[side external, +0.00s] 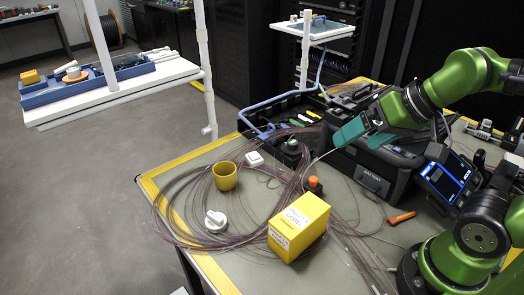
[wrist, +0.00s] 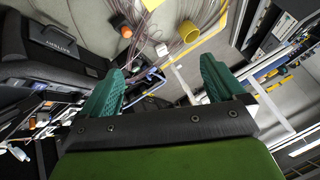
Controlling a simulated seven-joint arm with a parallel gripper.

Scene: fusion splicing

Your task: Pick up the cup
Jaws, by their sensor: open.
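A yellow cup (side external: 225,176) stands upright on the table, inside the loops of thin cable, left of the yellow box. It also shows in the wrist view (wrist: 190,32), near the top and ahead of the fingers. My gripper (side external: 357,133) has green fingers and is raised above the splicing machine, to the right of the cup and well apart from it. In the wrist view my gripper (wrist: 160,88) has its two fingers spread wide with nothing between them.
A yellow box (side external: 299,228) stands at the table's front. A white round piece (side external: 215,220) and an orange-capped bottle (side external: 313,186) lie near the cup. The black splicing machine (side external: 375,170) is under my gripper. Loose cable (side external: 180,215) covers much of the table.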

